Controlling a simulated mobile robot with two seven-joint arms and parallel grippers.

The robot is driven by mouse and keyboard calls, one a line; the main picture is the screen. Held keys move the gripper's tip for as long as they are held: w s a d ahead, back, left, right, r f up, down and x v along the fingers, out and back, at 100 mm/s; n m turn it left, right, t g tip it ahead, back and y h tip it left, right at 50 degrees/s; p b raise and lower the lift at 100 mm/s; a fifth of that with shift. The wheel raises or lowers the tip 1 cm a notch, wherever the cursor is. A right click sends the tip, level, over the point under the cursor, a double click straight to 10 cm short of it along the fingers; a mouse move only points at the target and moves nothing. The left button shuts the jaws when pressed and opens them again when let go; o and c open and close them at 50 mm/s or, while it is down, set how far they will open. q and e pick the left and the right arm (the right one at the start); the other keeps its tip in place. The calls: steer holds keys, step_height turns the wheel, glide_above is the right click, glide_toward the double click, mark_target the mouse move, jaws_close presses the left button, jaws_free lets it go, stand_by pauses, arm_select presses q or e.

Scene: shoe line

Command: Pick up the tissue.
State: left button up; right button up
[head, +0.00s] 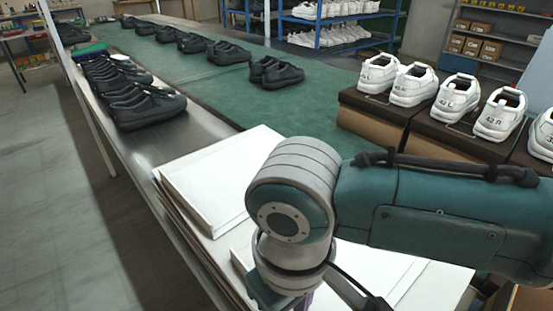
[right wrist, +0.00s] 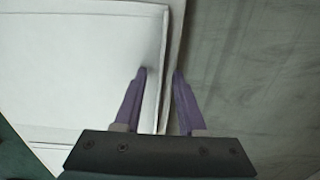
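Flat white pieces lie stacked at the near end of the bench; the top one (head: 215,175) has a thin raised-looking border. I cannot tell which layer is the tissue. In the right wrist view a white sheet-like piece (right wrist: 75,65) fills the left side. My right gripper (right wrist: 161,72) has two purple fingers, tips apart, one on each side of this piece's right edge. I see no tissue clearly pinched between them. In the head view my right forearm hides most of the gripper and part of the stack. My left gripper is not in view.
Black shoes (head: 148,108) line the bench's left edge, and more (head: 277,73) stand on the green surface (head: 200,82). White shoes (head: 459,97) stand on dark boxes (head: 425,137) at right. Grey floor (head: 50,190) is clear at left.

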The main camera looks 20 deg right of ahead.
steer(key=shift+f, duration=0.2)
jaws_close()
stand_by(0.5)
